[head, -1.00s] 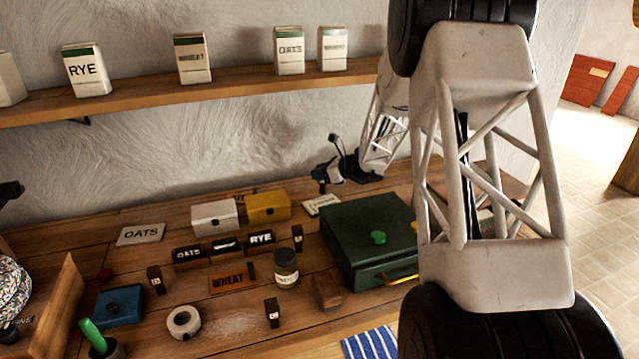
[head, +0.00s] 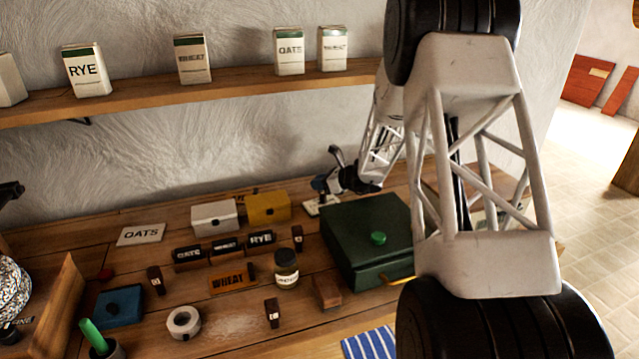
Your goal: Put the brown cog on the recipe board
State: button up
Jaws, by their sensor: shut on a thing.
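My gripper (head: 322,190) is at the back of the bench, low over a small pale board (head: 323,204) with lettering, behind the green box. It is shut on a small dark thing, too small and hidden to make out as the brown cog. The arm hides part of the pale board, so I cannot tell whether the held thing touches it. No clear brown cog shows elsewhere. A similar pale board marked OATS (head: 141,234) lies at the left. I cannot tell which board is the recipe board.
The green box (head: 368,238) with a green knob stands in front of the gripper. White (head: 214,217) and yellow (head: 268,208) boxes stand to its left. A shelf (head: 200,98) runs above.

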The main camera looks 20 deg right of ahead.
jog(key=shift+f, duration=0.1)
jog(key=o, duration=0.9)
jog(key=shift+s+d+r, duration=0.3)
jog(key=v, duration=1.1)
jog(key=shift+r, duration=0.1)
